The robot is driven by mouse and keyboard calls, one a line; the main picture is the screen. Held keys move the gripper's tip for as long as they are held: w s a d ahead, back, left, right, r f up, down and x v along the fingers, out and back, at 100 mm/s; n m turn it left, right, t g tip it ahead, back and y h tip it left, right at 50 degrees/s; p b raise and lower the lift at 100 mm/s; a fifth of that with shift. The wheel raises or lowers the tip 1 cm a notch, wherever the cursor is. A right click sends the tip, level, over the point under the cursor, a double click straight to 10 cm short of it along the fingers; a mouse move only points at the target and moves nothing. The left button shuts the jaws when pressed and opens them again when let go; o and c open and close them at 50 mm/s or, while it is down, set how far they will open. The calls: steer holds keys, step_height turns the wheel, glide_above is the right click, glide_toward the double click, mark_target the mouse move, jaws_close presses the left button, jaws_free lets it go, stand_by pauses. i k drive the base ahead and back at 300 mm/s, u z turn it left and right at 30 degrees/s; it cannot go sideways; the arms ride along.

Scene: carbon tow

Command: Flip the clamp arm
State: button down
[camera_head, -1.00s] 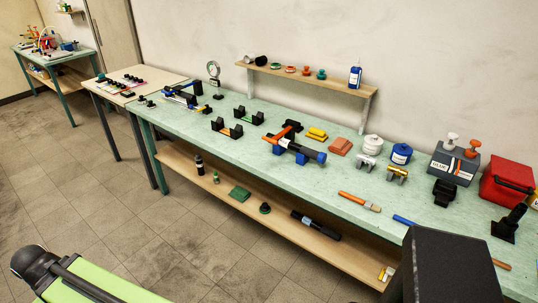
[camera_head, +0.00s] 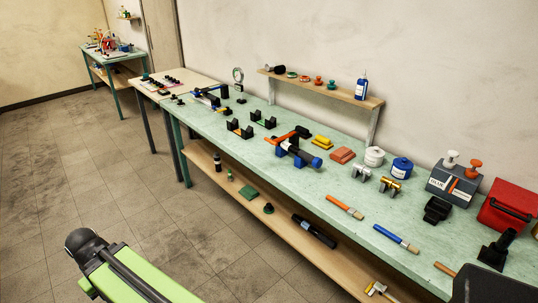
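An orange arm with a black end (camera_head: 299,133) lies across a blue-and-black tube device (camera_head: 300,153) on the green bench; it may be the clamp arm, but I cannot tell for certain. Farther back on the bench is a device with blue, yellow and black parts (camera_head: 208,97), too small to make out in detail. A green-and-black part of my own body shows at the lower left, over the floor and apart from the bench. My gripper fingers do not show.
The green bench (camera_head: 340,184) runs along the wall. A wooden shelf (camera_head: 335,91) is above the back edge. The tiled floor (camera_head: 130,190) at left is clear.

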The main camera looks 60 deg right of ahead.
mark_target(274, 142)
steer(key=z, duration=0.15)
steer(key=i, duration=0.9)
steer(key=u, duration=0.1)
